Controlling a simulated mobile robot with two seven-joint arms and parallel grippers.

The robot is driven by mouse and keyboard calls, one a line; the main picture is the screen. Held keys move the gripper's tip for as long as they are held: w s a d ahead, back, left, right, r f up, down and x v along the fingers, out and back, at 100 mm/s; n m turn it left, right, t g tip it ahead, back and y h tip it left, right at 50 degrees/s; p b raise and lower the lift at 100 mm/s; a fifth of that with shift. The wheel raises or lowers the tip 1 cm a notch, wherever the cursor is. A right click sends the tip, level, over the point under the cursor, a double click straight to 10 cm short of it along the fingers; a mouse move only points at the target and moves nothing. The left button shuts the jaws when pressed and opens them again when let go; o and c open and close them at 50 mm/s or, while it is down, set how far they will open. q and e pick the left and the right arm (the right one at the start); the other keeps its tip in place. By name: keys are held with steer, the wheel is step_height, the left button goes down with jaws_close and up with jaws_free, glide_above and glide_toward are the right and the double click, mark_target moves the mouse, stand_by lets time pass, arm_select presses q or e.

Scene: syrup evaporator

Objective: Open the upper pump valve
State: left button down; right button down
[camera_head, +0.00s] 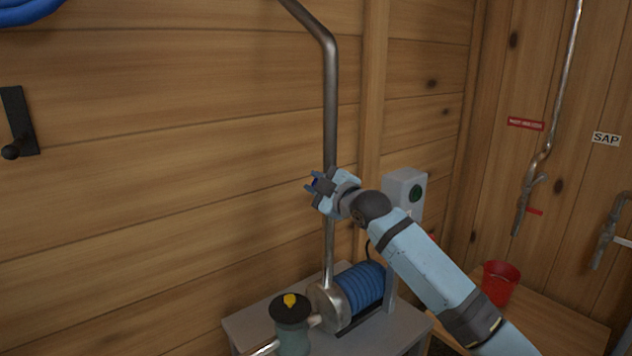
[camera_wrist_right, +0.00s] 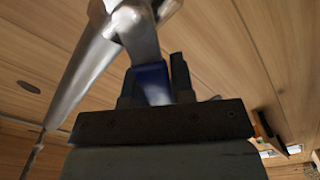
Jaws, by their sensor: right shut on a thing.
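The upper pump valve sits on the vertical steel pipe (camera_head: 331,110) above the pump; my gripper hides most of it in the head view. Its blue-gripped lever handle (camera_wrist_right: 152,82) shows in the right wrist view, between the jaws. My right gripper (camera_head: 318,186) is shut on this handle, beside the pipe. It also shows in the right wrist view (camera_wrist_right: 156,88). The metal valve body (camera_wrist_right: 135,20) is at the top of that view, joined to the pipe (camera_wrist_right: 85,75). My left gripper is not in view.
The blue pump motor (camera_head: 361,287) and a dark-topped canister with a yellow knob (camera_head: 291,310) stand on a grey stand below. A grey switch box (camera_head: 404,190) is behind my right arm. A red bucket (camera_head: 498,283) stands on a wooden surface at right.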

stand_by(0.3)
steer(key=c, duration=1)
jaws_free()
steer(key=shift+o, duration=0.2)
steer(key=v, duration=1.3)
steer(key=shift+s+d+b, duration=0.3)
steer(key=shift+c, duration=0.2)
